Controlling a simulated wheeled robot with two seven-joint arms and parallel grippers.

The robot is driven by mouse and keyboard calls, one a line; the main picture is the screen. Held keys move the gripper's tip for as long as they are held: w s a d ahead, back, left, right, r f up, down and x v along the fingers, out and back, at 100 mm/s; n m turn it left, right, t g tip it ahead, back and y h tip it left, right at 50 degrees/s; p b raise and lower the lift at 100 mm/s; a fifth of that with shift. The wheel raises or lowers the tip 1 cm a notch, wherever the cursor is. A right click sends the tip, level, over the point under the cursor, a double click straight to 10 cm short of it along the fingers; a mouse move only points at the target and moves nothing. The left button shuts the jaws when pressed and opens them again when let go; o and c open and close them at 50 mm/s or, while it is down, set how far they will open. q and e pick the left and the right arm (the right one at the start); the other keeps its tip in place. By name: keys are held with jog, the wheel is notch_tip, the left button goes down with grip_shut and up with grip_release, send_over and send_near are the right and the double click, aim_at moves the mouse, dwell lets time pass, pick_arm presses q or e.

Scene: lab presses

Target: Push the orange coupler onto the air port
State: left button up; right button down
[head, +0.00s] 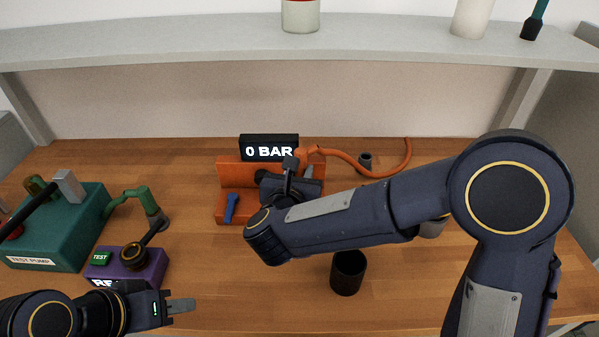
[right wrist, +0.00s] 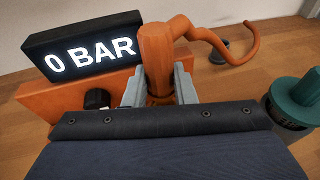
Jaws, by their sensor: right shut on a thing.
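The orange coupler (right wrist: 157,60) stands between the grey fingers of my right gripper (right wrist: 160,90) in the right wrist view. The gripper is shut on it, at the orange press block (right wrist: 60,108). In the head view my right gripper (head: 305,177) is over the block (head: 232,173), and my wrist hides much of the area. A dark round fitting (right wrist: 97,98) shows left of the fingers; I cannot tell whether it is the air port. The coupler's lower end is hidden. My left gripper (head: 181,306) is at the lower left, away from the block; its finger gap is unclear.
A display reading 0 BAR (head: 269,149) stands behind the block. The orange hose (head: 372,172) curls right. A teal test pump (head: 60,230) and a purple TEST box (head: 128,268) stand left. A black cup (head: 348,273) stands in front. A shelf (head: 200,42) crosses above.

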jog(key=shift+f+b, duration=1.85)
jog(key=shift+b, duration=0.55)
jog(key=c, duration=1.1)
grip_release()
jog(key=b+v, duration=0.1)
jog(key=v, duration=0.7)
jog(key=shift+w, duration=0.1)
